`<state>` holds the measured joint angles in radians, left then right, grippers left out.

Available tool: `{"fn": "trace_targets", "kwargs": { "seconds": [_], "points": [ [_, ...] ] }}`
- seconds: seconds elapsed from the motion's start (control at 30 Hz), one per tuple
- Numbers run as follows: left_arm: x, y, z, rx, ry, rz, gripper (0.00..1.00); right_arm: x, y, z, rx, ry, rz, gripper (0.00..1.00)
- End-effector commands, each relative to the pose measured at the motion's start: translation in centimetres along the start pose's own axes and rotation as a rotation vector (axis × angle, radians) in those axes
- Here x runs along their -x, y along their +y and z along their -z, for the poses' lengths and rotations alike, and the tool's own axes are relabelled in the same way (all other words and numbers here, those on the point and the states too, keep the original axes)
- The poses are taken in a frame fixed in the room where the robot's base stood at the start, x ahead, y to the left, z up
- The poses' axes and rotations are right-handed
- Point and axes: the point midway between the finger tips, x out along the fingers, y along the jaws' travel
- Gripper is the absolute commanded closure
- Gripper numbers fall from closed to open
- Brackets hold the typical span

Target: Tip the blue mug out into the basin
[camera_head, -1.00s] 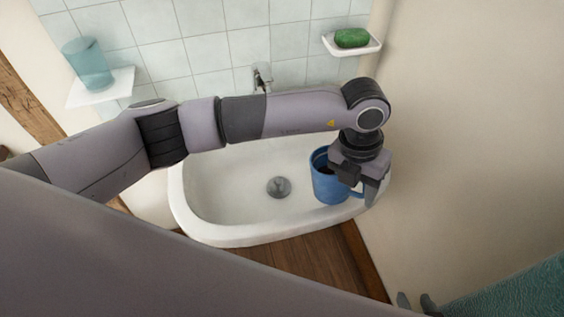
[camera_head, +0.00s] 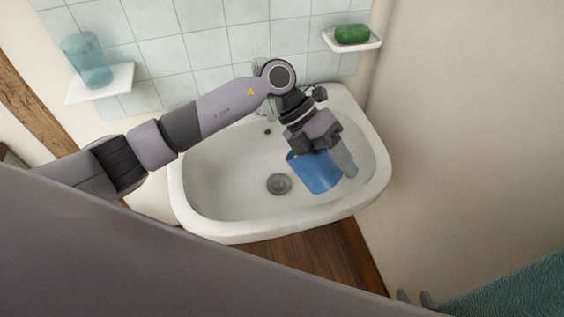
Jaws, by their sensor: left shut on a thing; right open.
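The blue mug (camera_head: 318,174) is held over the white basin (camera_head: 225,218), right of the drain. It is tilted well away from upright. Its dark inside is not visible now, and I cannot see any liquid falling. My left gripper (camera_head: 330,154) is shut on the mug from above and right, and its fingers hide the handle. Only the grey fingertips of my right gripper (camera_head: 416,299) show at the bottom right edge, apart and empty, away from the basin.
A tap, partly hidden by my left arm, stands at the back of the basin. A glass tumbler (camera_head: 87,62) stands on a small shelf (camera_head: 108,84) at left. Green soap (camera_head: 352,34) sits in a dish (camera_head: 365,46) at upper right. A wall rises close right of the basin.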

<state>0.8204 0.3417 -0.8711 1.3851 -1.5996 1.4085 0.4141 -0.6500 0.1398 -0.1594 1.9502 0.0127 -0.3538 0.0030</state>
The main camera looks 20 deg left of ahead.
Motion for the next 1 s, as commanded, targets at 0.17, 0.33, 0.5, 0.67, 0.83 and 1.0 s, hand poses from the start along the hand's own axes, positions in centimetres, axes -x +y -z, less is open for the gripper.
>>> {"fn": "trace_targets", "kwargs": {
  "seconds": [0.17, 0.33, 0.5, 0.67, 0.83, 1.0],
  "points": [
    [-0.1, 0.4, 0.0, -0.001, 0.000, 0.074, 1.00, -0.9, 0.0, -1.2, 0.000, -0.001, 0.000, 0.57],
    [0.1, 0.4, 0.0, -0.001, 0.001, 0.117, 1.00, -1.2, 0.0, -1.7, 0.000, -0.001, 0.000, 0.57],
    [0.4, 0.3, 0.0, -0.001, 0.001, 0.146, 1.00, -1.3, 0.0, -1.8, 0.000, -0.001, 0.000, 0.57],
    [0.6, 0.2, 0.0, -0.001, 0.001, 0.167, 1.00, -1.4, 0.0, -1.9, 0.000, -0.001, 0.000, 0.57],
    [0.9, 0.2, 0.0, -0.002, 0.001, 0.199, 1.00, -1.6, 0.0, -2.2, 0.000, -0.001, 0.000, 0.57],
    [1.3, 0.0, 0.0, 0.000, 0.001, 0.237, 1.00, -1.8, 0.0, -2.4, 0.000, -0.001, 0.000, 0.57]
  ]
}}
